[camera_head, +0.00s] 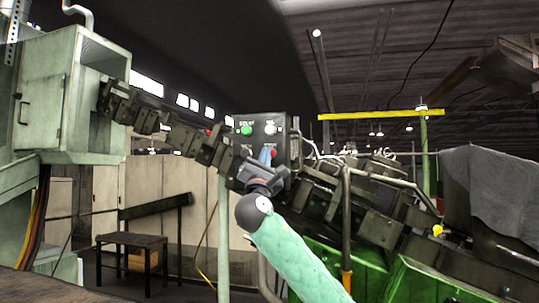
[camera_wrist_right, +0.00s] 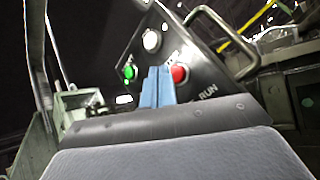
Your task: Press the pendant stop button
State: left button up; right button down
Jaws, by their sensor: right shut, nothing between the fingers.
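The pendant (camera_head: 262,131) is a dark control box in the middle of the head view. It carries a green button (camera_head: 246,130), a white button (camera_head: 270,128) and a red button (camera_head: 273,152), which I take for the stop button. In the right wrist view the red button (camera_wrist_right: 180,74) is just right of my right gripper's blue fingertips (camera_wrist_right: 158,86), and the green button (camera_wrist_right: 129,72) is to their left. My right gripper (camera_head: 266,155) is shut and empty in front of the panel. I cannot tell whether it touches the red button. My left gripper is not in view.
A pale post (camera_head: 223,240) stands below the pendant. A curved metal handle (camera_wrist_right: 222,30) sticks out beside the panel. Dark machinery and a green machine (camera_head: 400,280) fill the right side. A light green cabinet (camera_head: 70,95) is at upper left, with a small dark table (camera_head: 132,240) below.

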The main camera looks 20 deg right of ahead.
jog(key=shift+s+a, duration=0.65)
jog(key=shift+s, duration=0.35)
jog(key=shift+s+a, duration=0.65)
jog(key=shift+s, duration=0.35)
